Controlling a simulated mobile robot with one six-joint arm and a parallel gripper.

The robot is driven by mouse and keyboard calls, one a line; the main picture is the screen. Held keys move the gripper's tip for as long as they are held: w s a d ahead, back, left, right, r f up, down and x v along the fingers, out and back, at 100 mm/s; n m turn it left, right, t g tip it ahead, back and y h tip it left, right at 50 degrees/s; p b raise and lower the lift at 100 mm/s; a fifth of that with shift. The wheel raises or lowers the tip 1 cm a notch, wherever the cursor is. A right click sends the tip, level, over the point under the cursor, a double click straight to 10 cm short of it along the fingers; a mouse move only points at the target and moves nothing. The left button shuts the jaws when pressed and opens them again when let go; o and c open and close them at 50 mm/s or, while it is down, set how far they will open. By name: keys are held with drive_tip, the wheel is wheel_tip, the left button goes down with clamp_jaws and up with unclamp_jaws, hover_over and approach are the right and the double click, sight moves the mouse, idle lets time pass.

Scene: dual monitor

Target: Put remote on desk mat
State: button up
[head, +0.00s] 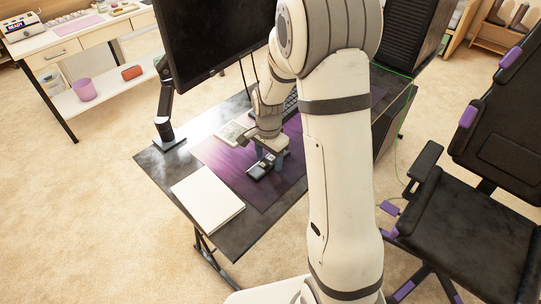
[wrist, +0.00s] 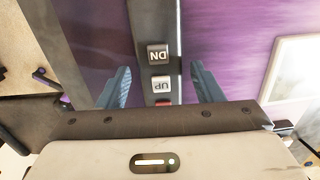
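The remote (head: 261,167) is a small dark bar lying on the purple desk mat (head: 225,160) in the head view. In the wrist view the remote (wrist: 147,45) is a long dark bar with a DN button, an UP button and part of a red one. The purple mat (wrist: 225,40) shows on both sides of it. My gripper (wrist: 163,88) is open, with one blue-grey finger on each side of the remote and visible gaps between. In the head view my gripper (head: 268,153) is low over the mat, beside the remote. The remote's near end is hidden in the wrist view.
A white pad or book (head: 208,199) lies at the desk's front left. A monitor (head: 215,38) on a stand (head: 166,130) rises behind. A keyboard (head: 291,105) is partly hidden by my arm. A black chair (head: 465,215) stands at right.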

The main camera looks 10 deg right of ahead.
sight(269, 161)
drive_tip(key=shift+o, duration=0.4)
wheel_tip(269, 161, up, 12)
drive_tip(key=p, duration=0.1)
drive_tip(key=s+r+n+t, duration=0.1)
drive_tip(key=s+r+n, duration=0.2)
drive_tip(key=s, duration=0.7)
drive_tip(key=s+d+r+n+t, duration=0.1)
drive_tip(key=s+r+n, duration=0.3)
drive_tip(key=s+n, duration=0.4)
drive_tip(key=s, duration=0.2)
drive_tip(key=shift+s, duration=0.35)
drive_tip(key=shift+d, duration=0.1)
